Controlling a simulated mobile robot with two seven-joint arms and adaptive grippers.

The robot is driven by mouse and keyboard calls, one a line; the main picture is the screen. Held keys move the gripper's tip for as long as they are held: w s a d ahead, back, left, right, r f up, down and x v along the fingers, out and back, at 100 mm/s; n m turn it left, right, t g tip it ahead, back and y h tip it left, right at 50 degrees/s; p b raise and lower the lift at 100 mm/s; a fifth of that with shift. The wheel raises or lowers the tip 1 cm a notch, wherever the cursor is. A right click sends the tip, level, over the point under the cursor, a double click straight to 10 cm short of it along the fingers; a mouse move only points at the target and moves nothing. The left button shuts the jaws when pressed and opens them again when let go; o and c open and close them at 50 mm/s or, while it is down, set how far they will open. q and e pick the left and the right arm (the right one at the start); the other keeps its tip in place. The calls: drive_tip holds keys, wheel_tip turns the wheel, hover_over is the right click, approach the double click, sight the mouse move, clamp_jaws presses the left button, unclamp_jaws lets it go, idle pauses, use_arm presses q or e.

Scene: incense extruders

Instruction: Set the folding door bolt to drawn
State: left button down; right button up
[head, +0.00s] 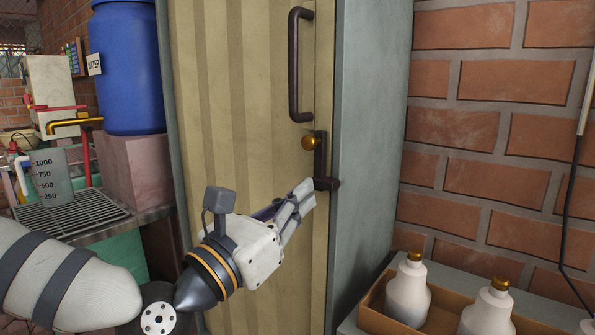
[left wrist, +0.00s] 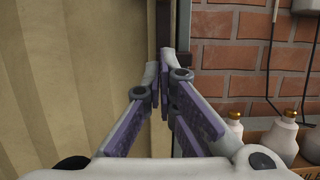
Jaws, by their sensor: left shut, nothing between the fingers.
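The folding door (head: 235,110) is tan and ribbed, and stands shut or nearly so against a grey frame. Its bolt (head: 320,155) is a dark upright piece at the door's right edge, with a brass knob (head: 309,143) beside it and a dark foot at its lower end. My left gripper (head: 308,192) is shut and empty, its tips just below and beside the bolt's foot; I cannot tell whether they touch. In the left wrist view the closed fingers (left wrist: 165,70) cover part of the door edge, with a dark piece above them. My right gripper is not in view.
A long dark handle (head: 293,65) is above the bolt. The grey frame (head: 370,140) and brick wall (head: 490,130) lie to the right. White bottles (head: 409,290) stand in a cardboard box at lower right. A blue barrel (head: 127,65) and a metal grate (head: 70,212) are at left.

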sight(315, 162)
use_arm(q)
wheel_tip(315, 162, up, 3)
drive_tip(key=shift+s+r+p, duration=0.1)
drive_tip(key=shift+r+p, duration=0.1)
drive_tip(key=shift+p, duration=0.15)
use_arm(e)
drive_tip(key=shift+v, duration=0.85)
use_arm(q)
drive_tip(key=shift+a, duration=0.1)
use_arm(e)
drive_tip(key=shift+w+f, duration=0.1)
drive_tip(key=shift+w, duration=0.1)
